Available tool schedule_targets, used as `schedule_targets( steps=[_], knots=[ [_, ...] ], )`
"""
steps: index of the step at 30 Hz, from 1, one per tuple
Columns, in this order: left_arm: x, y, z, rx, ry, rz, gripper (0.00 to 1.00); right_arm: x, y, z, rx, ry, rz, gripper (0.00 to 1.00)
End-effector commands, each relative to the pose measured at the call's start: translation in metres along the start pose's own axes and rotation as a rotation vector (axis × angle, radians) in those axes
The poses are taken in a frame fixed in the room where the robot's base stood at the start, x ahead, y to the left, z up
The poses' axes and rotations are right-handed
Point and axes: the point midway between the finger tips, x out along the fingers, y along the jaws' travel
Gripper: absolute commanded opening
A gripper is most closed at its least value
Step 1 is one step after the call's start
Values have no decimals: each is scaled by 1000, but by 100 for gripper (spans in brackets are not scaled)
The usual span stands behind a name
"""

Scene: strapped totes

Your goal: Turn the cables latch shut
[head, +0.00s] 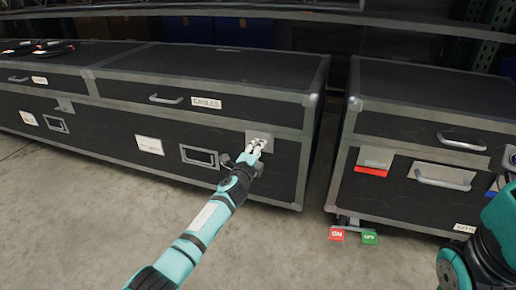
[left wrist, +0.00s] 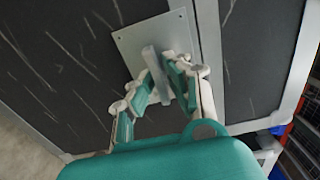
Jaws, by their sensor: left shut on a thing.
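The cables case (head: 225,115) is black with grey metal edging and carries a "CABLES" label (head: 207,103) beside its lid handle. Its latch, a grey metal plate (head: 262,136) with a turning lever, is at the right of the front face. In the left wrist view, the plate (left wrist: 133,42) sits near the case's metal edging, and the pale lever (left wrist: 155,66) stands between my fingers. My left gripper (head: 256,146) is shut on the lever; it also shows in the left wrist view (left wrist: 164,73). The fingers hide part of the lever. My right gripper is out of view.
Another black case (head: 430,130) stands to the right, across a narrow gap, with a red tag (head: 370,171). Red "ON" (head: 337,235) and green "OFF" (head: 369,238) pads sit below it. Cables (head: 38,48) lie on the left case.

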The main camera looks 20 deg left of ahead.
Motion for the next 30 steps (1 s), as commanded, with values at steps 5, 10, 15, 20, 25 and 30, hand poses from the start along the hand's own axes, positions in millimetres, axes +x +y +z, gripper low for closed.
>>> schedule_targets(
  steps=[5, 10, 15, 20, 25, 30],
  knots=[
    [0, 2, -1, 0, 2, 2, 0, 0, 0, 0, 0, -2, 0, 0],
    [0, 1, -1, 0, 2, 2, 28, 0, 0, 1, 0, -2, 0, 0],
    [0, 1, 0, -1, 1, 1, 31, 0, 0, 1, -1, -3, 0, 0],
    [-2, 1, 0, 0, 0, 0, 31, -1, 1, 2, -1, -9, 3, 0],
    [-16, 1, 1, 3, 0, 0, 31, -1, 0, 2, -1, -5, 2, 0],
    [-47, 2, 0, 1, 2, 1, 31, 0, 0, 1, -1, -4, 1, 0]
  ],
)
